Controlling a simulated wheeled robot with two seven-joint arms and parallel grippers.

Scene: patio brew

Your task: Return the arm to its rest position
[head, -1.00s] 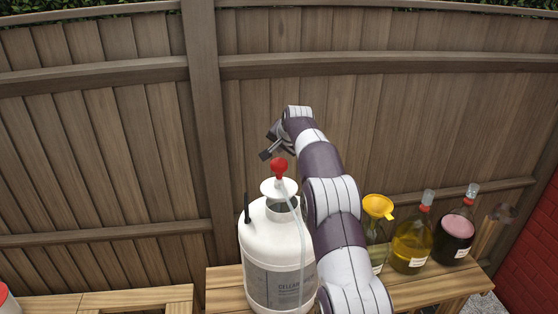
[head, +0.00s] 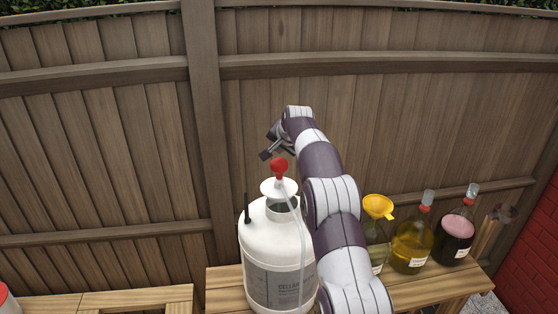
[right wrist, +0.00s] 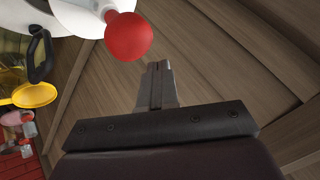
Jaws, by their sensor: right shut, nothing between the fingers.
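My right arm (head: 334,196) reaches up over the bench in the head view, just right of the white canister. My right gripper (head: 264,155) is at its far end, near and above the red knob (head: 279,167) on the canister's top. In the right wrist view the gripper's fingers (right wrist: 157,68) are shut together with nothing between them. The red knob (right wrist: 129,37) shows just beyond them, apart from the fingertips. My left gripper is not in view.
The white canister (head: 270,248) stands on the wooden bench (head: 225,277). To the right stand a bottle with a yellow funnel (head: 378,206), a yellow-liquid bottle (head: 410,248) and a dark-liquid bottle (head: 456,240). A wooden fence (head: 110,150) is behind. The air left of the canister is clear.

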